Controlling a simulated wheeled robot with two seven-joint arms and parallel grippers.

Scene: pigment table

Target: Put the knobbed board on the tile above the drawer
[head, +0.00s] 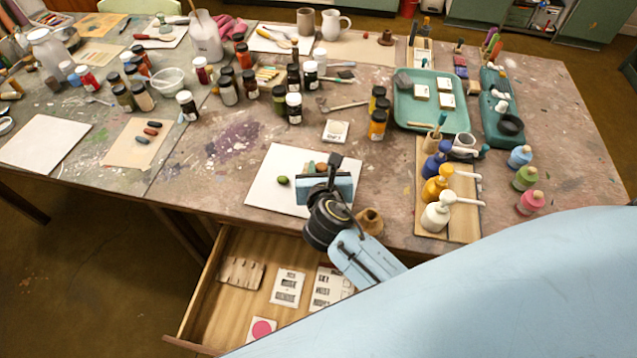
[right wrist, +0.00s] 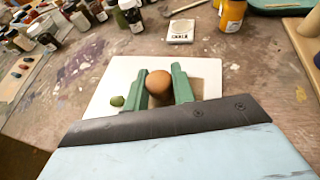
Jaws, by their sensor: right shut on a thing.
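My right gripper (head: 318,172) hangs over the white tile (head: 262,190) at the table's front edge, above the open drawer (head: 238,305). In the right wrist view, its two green fingers (right wrist: 160,88) are shut on a round orange-brown knob (right wrist: 158,80). The white tile (right wrist: 118,75) shows behind and below the knob. The knob's underside and any board under it are hidden by my gripper, so I cannot tell whether it touches the tile. My left gripper is not in view.
A small green lump (head: 283,180) lies on the tile, left of my gripper. A brown knob-like piece (head: 370,220) stands to the right by the table edge. Pump bottles (head: 437,212) stand farther right. A small labelled card (head: 335,131) and paint jars (head: 293,108) are behind.

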